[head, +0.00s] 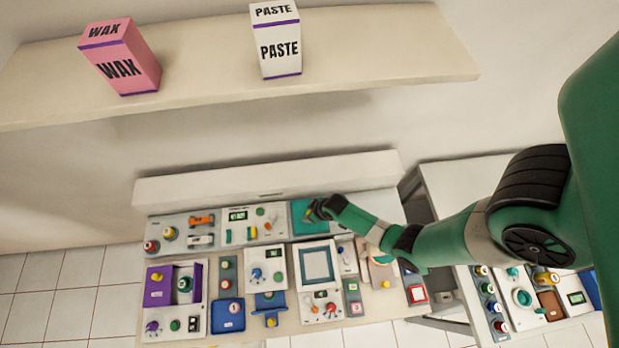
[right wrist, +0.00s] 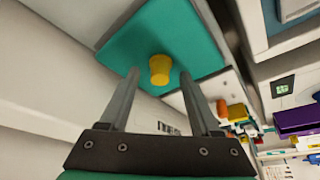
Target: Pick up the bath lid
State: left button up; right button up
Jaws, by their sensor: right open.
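The bath lid looks to be the flat teal panel (head: 301,228) at the back of the bench in the head view. It fills the upper middle of the right wrist view (right wrist: 135,45), with a yellow knob (right wrist: 160,69) standing on it. My right gripper (head: 313,210) is over the lid. In the right wrist view its two fingers (right wrist: 160,76) are apart, with the knob showing between and beyond the tips. I cannot tell whether they touch it. Nothing is held. My left gripper is not in view.
Left of the lid is a grey panel with a green display (head: 238,215). In front are a purple box (head: 159,286), a blue tray (head: 228,316) and a teal-framed unit (head: 317,264). Above hangs a shelf (head: 210,70) with a pink WAX box (head: 122,60) and a white PASTE box (head: 277,40).

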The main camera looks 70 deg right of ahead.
grip_shut()
jog(key=shift+r, duration=0.1)
dwell(0.3)
